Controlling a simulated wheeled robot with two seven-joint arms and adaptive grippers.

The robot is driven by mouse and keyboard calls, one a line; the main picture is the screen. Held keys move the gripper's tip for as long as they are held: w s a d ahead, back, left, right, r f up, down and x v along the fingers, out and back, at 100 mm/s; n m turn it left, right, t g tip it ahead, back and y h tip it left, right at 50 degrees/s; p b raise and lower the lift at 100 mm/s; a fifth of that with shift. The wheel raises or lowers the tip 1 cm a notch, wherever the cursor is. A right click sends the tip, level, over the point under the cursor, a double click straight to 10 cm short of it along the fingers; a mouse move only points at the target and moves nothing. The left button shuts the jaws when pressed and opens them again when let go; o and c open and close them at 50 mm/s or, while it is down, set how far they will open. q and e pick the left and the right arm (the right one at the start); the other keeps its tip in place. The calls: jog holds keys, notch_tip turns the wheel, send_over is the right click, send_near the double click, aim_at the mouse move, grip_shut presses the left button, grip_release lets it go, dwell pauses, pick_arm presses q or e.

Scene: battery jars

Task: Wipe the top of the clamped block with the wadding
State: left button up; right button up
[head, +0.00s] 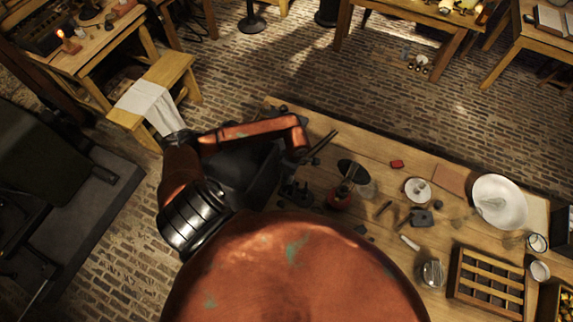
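My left arm reaches in from the left and bends over the far left end of the wooden workbench (375,145). Its end, with my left gripper (297,160), is dark and partly hidden among dark shapes, so I cannot tell whether its fingers are open or shut. A dark stand-like thing (294,192) is just below it; I cannot make out whether it is the clamp or whether a block is in it. I cannot pick out the wadding with certainty; a small pale roll (410,243) lies mid-bench. My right gripper is not in view.
A red pot (340,198) with sticks stands near the arm. Farther right are a small white dish (417,190), a large white bowl (499,202), a glass jar (431,273) and a wooden rack (459,270).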

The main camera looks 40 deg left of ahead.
pick_arm(q)
jog(key=d, duration=0.1)
jog(key=w+d+p, duration=0.1)
jog(key=d, duration=0.1)
jog(key=shift+d, duration=0.1)
jog(key=shift+a+f+p, duration=0.1)
jog(key=shift+a+p, duration=0.1)
jog(key=shift+p, duration=0.1)
jog(key=a+b, duration=0.1)
jog(key=a, duration=0.1)
jog(key=s+a+b, duration=0.1)
jog(key=a, duration=0.1)
jog(key=shift+f, duration=0.1)
jog(key=r+p, duration=0.1)
jog(key=r, duration=0.1)
jog(key=r+p, duration=0.1)
jog(key=r, duration=0.2)
jog(key=shift+d, duration=0.2)
jog(key=shift+r+p, duration=0.85)
jog(key=shift+r, duration=0.5)
jog(key=shift+s+r, duration=0.1)
jog(key=shift+r, duration=0.1)
